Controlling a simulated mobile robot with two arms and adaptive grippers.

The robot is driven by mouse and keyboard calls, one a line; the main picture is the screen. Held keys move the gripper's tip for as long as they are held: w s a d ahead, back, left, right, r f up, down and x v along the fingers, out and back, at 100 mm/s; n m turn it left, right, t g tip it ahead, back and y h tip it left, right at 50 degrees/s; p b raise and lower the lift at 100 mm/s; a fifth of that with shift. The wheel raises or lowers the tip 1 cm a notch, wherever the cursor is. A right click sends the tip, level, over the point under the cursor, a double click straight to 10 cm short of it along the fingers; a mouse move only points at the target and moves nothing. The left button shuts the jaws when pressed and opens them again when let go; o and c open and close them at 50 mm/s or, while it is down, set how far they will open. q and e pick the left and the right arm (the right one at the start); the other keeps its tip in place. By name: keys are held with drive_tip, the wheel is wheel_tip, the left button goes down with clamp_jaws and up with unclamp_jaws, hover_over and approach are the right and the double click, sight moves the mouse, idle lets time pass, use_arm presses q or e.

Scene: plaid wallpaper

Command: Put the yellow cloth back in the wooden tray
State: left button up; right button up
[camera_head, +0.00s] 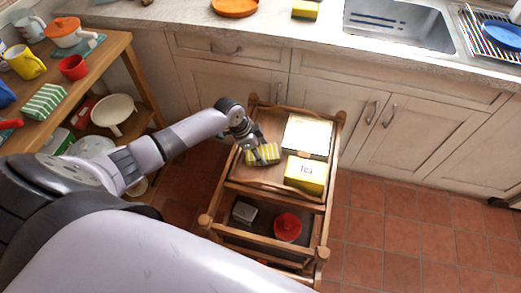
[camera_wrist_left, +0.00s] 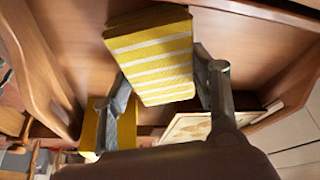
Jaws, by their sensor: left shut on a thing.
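The yellow cloth (camera_head: 264,154), folded and with white stripes, is in my left gripper (camera_head: 257,151) over the left part of the wooden tray (camera_head: 271,127), the top level of a wooden trolley. In the left wrist view the cloth (camera_wrist_left: 152,55) is between the two fingers, which are shut on its sides. The tray's wooden floor (camera_wrist_left: 75,40) shows around it. I cannot tell whether the cloth touches the tray floor. My right gripper is not in view.
A yellow tea box (camera_head: 305,174) and a pale, flat-topped box (camera_head: 307,135) stand on the tray's right side. The lower level holds a red lidded pot (camera_head: 287,227) and a grey box (camera_head: 244,212). A green striped cloth (camera_head: 45,102) lies on the left shelf unit.

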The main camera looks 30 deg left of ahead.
use_arm(q)
drive_tip(key=o, duration=1.1)
drive_tip(key=shift+a+r, duration=0.1)
drive_tip(key=shift+r, duration=0.3)
drive_tip(key=v, duration=1.1)
drive_tip(key=shift+r+p, duration=0.15)
drive_tip(key=shift+p, duration=0.3)
drive_tip(key=shift+s, duration=0.1)
